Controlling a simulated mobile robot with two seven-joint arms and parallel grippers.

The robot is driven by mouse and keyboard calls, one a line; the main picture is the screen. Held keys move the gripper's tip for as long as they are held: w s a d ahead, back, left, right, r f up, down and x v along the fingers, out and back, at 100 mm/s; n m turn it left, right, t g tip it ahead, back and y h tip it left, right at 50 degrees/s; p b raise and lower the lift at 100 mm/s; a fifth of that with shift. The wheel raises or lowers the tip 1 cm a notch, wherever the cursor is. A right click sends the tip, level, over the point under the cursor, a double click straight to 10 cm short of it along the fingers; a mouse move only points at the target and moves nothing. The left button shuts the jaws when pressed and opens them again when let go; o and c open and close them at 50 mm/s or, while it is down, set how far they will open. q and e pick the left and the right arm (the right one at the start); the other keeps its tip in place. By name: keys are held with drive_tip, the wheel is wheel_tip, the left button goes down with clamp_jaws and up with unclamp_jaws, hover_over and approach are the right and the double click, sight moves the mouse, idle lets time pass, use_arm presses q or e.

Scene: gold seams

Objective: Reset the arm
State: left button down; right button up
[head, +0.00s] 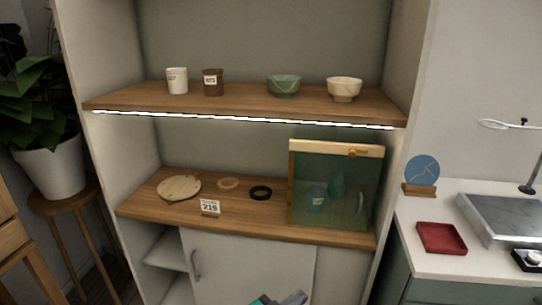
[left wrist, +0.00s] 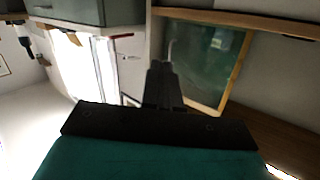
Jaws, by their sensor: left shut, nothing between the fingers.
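My left gripper (head: 294,297) shows only in part at the bottom edge of the head view, in front of the white cabinet door (head: 245,266) below the lower shelf. In the left wrist view its dark fingers (left wrist: 163,84) are together with nothing between them. My right gripper is in neither view.
The lower shelf (head: 260,232) holds a wooden board (head: 179,187), two rings, a 219 card (head: 210,207) and a green glass case (head: 336,185). Cups and bowls stand on the upper shelf (head: 240,102). A red tray (head: 441,238) lies on the right counter. A plant (head: 45,130) stands left.

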use_arm(q)
drive_tip(key=w+a+f+m+y, duration=0.1)
drive_tip(key=a+f+y, duration=0.15)
drive_tip(key=a, duration=0.95)
drive_tip(key=w+a+f+y, duration=0.15)
drive_tip(key=a+f, duration=0.25)
drive_tip(key=a, duration=0.8)
drive_tip(key=s+a+r+n+g+y, duration=0.1)
drive_tip(key=s+a+n+y, duration=0.3)
drive_tip(key=s, duration=0.7)
drive_tip(key=s+a+y, duration=0.2)
drive_tip(key=s+a, duration=0.3)
drive_tip(key=s, duration=0.5)
drive_tip(key=d+n, duration=0.5)
drive_tip(key=d, duration=0.5)
drive_tip(key=shift+t, duration=0.3)
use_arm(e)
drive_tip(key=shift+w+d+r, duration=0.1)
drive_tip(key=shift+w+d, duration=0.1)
use_arm(q)
drive_tip(key=shift+f, duration=0.1)
